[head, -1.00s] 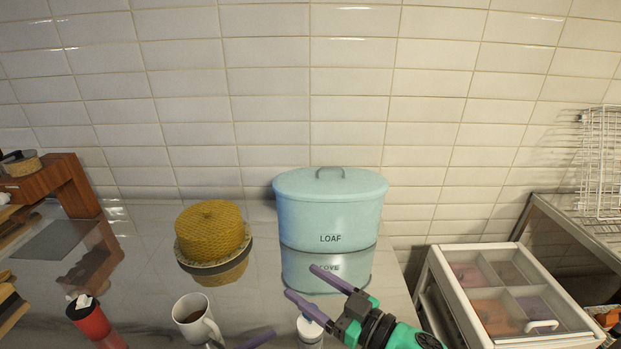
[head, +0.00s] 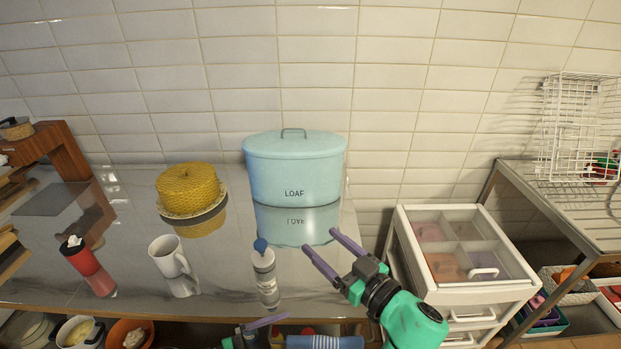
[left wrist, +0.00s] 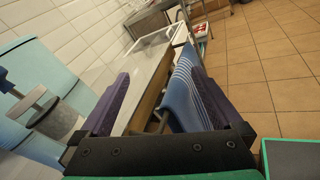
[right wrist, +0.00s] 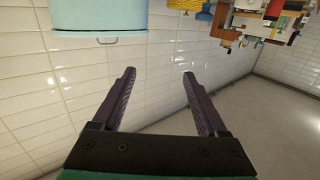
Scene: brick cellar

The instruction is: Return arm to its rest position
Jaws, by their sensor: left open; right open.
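My right gripper (head: 320,241) is open and empty, its two purple fingers pointing up and left in front of the light blue LOAF bin (head: 293,170). It also shows open in the right wrist view (right wrist: 159,74), with white tiles between its fingers and the bin at the upper left. My left gripper (left wrist: 158,80) is open and empty in the left wrist view. In the head view only a small part of it shows at the bottom edge, below the blue-capped bottle (head: 264,278).
A white mug (head: 175,265), a red tumbler (head: 90,268) and a yellow woven dome (head: 190,188) stand on the glossy counter. A white drawer unit (head: 400,232) is to the right of my right gripper. A wire rack (head: 575,125) is farther right. A blue striped cloth (left wrist: 190,98) hangs near my left gripper.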

